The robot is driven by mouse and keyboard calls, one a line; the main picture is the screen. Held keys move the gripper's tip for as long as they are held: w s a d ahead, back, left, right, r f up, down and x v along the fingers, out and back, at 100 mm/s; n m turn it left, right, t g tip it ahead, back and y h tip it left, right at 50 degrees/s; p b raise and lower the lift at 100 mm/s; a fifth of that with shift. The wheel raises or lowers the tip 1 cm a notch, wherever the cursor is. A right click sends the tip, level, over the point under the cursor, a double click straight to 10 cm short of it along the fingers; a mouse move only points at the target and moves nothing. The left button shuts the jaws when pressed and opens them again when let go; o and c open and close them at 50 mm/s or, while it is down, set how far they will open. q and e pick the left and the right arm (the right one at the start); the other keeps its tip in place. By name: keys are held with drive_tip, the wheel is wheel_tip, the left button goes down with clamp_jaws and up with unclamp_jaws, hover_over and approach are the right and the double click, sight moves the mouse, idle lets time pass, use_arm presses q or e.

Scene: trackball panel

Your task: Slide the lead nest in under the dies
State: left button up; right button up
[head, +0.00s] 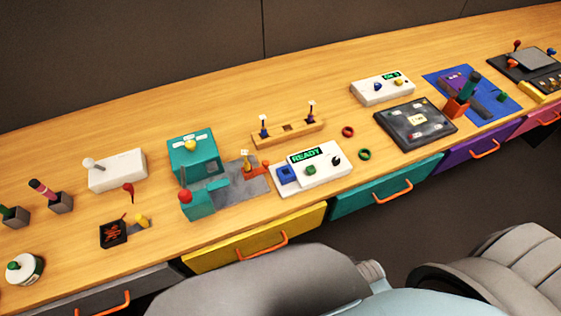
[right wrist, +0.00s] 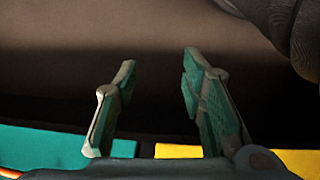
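A teal press (head: 192,157) with a yellow knob on top stands on a grey base plate (head: 236,186) in the middle of the head view. An orange piece with a small yellow upright (head: 255,170), apparently the lead nest, sits at the plate's right end, apart from the press. A lower teal block (head: 198,204) with a red ball is at the plate's front left. The dies cannot be made out. My right gripper (right wrist: 160,60) is open and empty in the right wrist view, away from the bench top. My left gripper is not in view.
A white READY panel (head: 322,172) stands close right of the nest. A wooden stand (head: 288,134) with two uprights is behind it. A white box (head: 117,170) and a black pad (head: 113,233) lie left. Drawers with orange handles line the bench front.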

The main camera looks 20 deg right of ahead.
drive_tip(key=w+a+r+n+t+y+b, duration=0.1)
drive_tip(key=w+r, duration=0.2)
drive_tip(key=r, duration=0.5)
drive_tip(key=w+a+r+t+b, duration=0.1)
drive_tip(key=w+r, duration=0.2)
drive_tip(key=r, duration=0.5)
drive_tip(key=n+t+y, duration=0.2)
drive_tip(key=n+y, duration=0.5)
drive_tip(key=n, duration=0.1)
approach(268, 163)
drive_tip(key=b+x, duration=0.2)
drive_tip(key=x, duration=0.6)
drive_tip(key=shift+w, duration=0.1)
clamp_jaws()
